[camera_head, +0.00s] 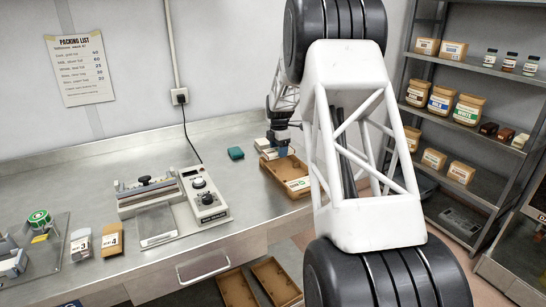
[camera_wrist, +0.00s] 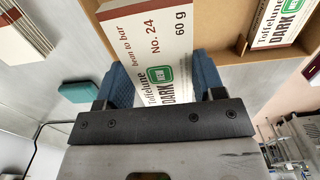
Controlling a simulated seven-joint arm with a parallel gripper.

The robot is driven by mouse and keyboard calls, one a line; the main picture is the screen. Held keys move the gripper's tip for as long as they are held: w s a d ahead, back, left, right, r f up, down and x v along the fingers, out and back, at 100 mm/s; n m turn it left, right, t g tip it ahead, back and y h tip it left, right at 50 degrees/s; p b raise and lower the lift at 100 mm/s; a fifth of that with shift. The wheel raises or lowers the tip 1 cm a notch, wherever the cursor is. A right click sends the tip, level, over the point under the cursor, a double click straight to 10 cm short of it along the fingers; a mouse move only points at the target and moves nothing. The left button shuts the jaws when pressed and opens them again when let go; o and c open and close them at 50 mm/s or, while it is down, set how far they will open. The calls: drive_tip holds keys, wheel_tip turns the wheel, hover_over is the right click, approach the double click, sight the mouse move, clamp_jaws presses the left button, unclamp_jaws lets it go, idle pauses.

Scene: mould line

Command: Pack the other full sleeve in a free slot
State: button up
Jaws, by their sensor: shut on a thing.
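My gripper (camera_head: 281,149) is at the far end of the bench, over the back part of a brown tray (camera_head: 273,183). In the wrist view its blue fingers (camera_wrist: 165,76) are shut on a white sleeve (camera_wrist: 160,38) printed "Toffelune DARK, No. 24, 60 g". The sleeve's far end overlaps the brown tray floor (camera_wrist: 225,30); I cannot tell if it touches. Another sleeve (camera_head: 298,184) lies in the tray's near end and also shows in the wrist view (camera_wrist: 280,22). A pale sleeve-like piece (camera_wrist: 28,32) shows at the wrist view's upper left.
A teal block (camera_head: 236,153) lies on the bench left of the tray. A sealing machine (camera_head: 170,205) stands further left, with small labelled packs (camera_head: 112,240) beside it. A packing list (camera_head: 80,70) hangs on the wall. Shelves (camera_head: 470,65) stand at right.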

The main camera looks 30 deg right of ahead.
sight(281, 166)
drive_tip(key=shift+w+d, duration=0.6)
drive_tip(key=shift+d, duration=0.25)
drive_tip(key=shift+f, duration=0.25)
drive_tip(key=shift+f, duration=2.85)
drive_tip(key=shift+f, duration=0.3)
drive_tip(key=o, duration=0.9)
drive_tip(key=shift+o, duration=0.2)
drive_tip(key=shift+r, duration=3.9)
